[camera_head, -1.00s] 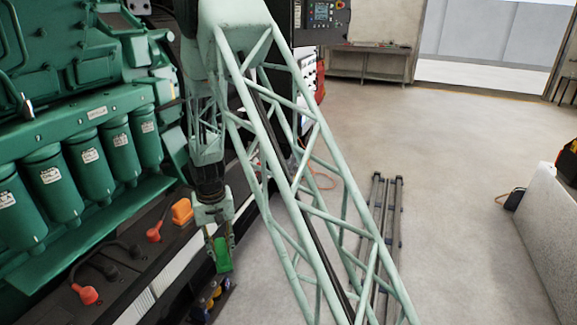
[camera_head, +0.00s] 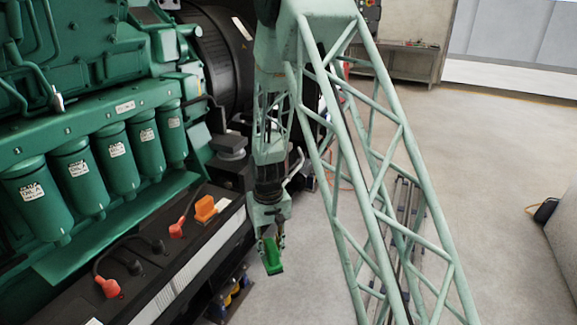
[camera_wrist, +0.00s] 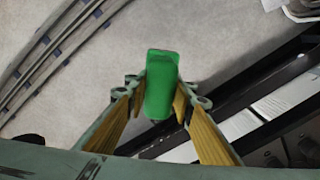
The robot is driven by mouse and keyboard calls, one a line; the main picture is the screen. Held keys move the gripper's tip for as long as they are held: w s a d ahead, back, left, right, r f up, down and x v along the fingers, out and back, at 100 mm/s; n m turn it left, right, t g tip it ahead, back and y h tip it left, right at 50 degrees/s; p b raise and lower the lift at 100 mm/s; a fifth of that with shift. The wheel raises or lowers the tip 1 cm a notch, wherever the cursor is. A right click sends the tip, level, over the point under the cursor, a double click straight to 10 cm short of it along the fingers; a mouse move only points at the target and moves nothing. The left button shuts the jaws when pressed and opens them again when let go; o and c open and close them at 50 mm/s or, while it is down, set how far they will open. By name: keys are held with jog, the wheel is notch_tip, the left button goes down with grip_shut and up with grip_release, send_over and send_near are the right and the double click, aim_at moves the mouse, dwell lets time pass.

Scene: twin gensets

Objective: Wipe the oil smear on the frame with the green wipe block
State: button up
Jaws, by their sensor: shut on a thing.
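The green wipe block (camera_head: 271,256) is held at the end of my arm in the head view, hanging tilted beside the genset frame. In the wrist view the block (camera_wrist: 161,85) stands between the two yellow-padded fingers. My gripper (camera_head: 268,232) is shut on it; the fingers also show in the wrist view (camera_wrist: 160,110). The black frame rail (camera_wrist: 255,85) runs diagonally at the right of the wrist view, apart from the block. I cannot make out an oil smear in either view.
The green engine with its filters (camera_head: 120,160) fills the left of the head view. Batteries (camera_head: 150,260) with red and orange caps sit on the frame. Floor rails (camera_wrist: 60,50) cross the wrist view's upper left. Open floor (camera_head: 490,160) lies to the right.

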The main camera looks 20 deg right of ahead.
jog(key=shift+f, duration=0.15)
jog(key=s+f, duration=0.4)
jog(key=f, duration=1)
jog(key=shift+f, duration=0.35)
jog(key=shift+w+d, duration=0.1)
jog(key=shift+w, duration=0.1)
